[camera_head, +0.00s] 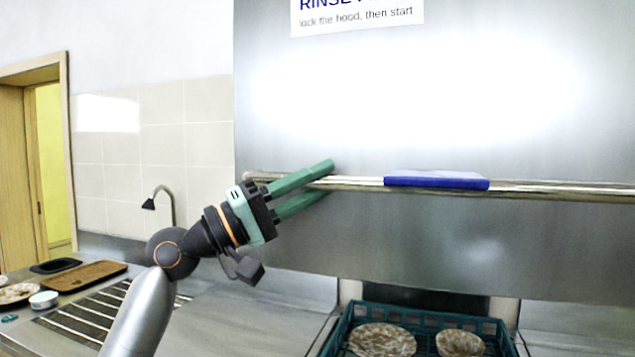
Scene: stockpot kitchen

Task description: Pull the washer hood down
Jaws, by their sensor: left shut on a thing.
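The washer hood (400,236) is a large brushed-metal panel filling the right of the head view. A long horizontal metal bar handle (560,189) runs across it, with a blue grip (436,183) near its middle. My left gripper (326,180) has green fingers above and below the bar, left of the blue grip, and is shut on the bar. The hood's lower edge stands above a teal dish rack (338,336), with a dark opening between them. My right gripper is not in view.
Brown-and-white plates (382,340) sit in the rack under the hood. To the left are a slatted drain area (110,312), a brown tray (88,275), a small bowl (43,299) and a dark faucet (160,194). A doorway stands at the far left.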

